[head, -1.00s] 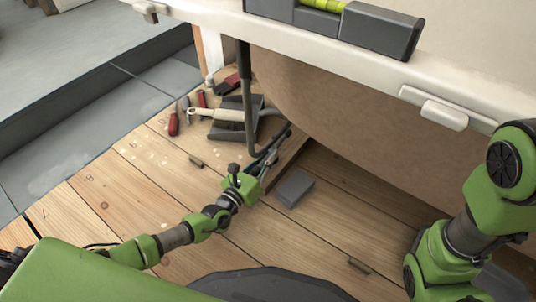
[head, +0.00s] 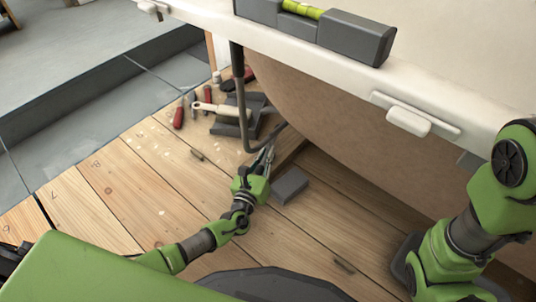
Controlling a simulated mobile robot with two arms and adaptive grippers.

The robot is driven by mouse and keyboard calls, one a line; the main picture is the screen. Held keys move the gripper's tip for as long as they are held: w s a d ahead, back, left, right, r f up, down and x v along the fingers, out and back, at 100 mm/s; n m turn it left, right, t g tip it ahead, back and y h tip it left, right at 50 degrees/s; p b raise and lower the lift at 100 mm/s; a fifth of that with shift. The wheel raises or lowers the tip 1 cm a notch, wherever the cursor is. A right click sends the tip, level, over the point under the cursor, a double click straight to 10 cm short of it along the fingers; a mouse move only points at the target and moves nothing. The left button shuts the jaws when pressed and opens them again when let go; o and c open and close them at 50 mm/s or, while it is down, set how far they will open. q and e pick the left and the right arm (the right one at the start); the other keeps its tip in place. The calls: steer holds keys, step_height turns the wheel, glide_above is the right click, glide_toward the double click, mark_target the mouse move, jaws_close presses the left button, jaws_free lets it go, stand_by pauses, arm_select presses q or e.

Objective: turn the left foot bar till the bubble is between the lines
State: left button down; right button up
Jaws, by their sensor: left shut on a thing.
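The spirit level (head: 352,37) lies on the white rim of the tub (head: 300,52). Its yellow-green vial (head: 302,9) is at the top edge of the head view; I cannot make out the bubble against the lines. The left foot bar (head: 241,100) is a dark bent bar that comes down beside the tub and turns right near the floor. My left gripper (head: 268,154) is shut on the lower end of this bar, and its fingers partly hide that end. My right arm is at the right; its gripper is not in view.
A grey block (head: 290,186) lies on the wooden floor just right of my left gripper. The planks at the left are mostly clear.

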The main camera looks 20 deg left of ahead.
arm_select(q)
steer(key=c, duration=2.1)
jaws_free()
steer(key=shift+f, duration=0.1)
steer(key=s, duration=1.2)
steer(key=shift+a, duration=0.3)
